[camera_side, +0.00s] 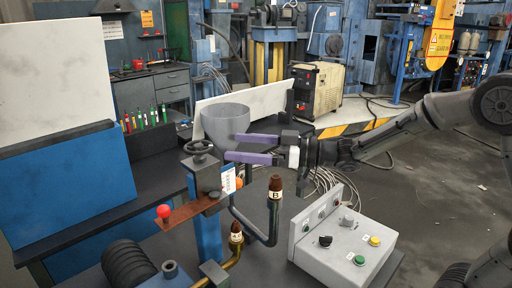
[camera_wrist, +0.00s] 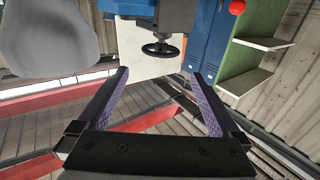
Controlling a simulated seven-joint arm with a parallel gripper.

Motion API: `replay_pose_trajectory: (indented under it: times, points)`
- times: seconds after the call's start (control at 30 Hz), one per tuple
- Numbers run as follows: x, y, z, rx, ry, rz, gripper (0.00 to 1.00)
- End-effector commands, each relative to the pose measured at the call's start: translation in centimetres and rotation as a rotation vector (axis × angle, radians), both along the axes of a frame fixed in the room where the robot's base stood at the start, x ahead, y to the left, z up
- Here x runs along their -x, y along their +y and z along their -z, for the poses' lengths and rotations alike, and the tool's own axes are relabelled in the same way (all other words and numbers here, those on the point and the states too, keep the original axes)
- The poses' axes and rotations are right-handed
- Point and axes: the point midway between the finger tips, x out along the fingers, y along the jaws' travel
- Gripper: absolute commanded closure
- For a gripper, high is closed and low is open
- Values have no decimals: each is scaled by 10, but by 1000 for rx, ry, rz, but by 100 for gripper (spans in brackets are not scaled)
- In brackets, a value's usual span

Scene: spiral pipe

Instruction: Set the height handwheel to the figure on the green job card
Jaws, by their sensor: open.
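The dark height handwheel (camera_side: 201,147) sits on top of a grey block on a blue post (camera_side: 208,235). My gripper (camera_side: 232,147) is open and empty, its two purple fingers pointing left toward the wheel. The fingertips are just right of the wheel and appear apart from it. In the wrist view the wheel (camera_wrist: 160,49) shows beyond and between the fingertips (camera_wrist: 160,75). A white label with dark marks (camera_side: 229,182) is on the post's right side, too small to read. I cannot make out a green job card or a height scale figure.
A grey bowl (camera_side: 227,123) stands behind the fingers. A black coil (camera_side: 128,264) lies front left.

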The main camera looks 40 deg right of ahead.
Motion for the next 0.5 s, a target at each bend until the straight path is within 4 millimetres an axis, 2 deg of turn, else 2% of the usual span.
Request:
replay_pose_trajectory:
  times: [0.2,0.5]
  points:
    - [21,-16,-1,0,-3,1,0]
    - [25,-18,-1,-1,-2,-1,0]
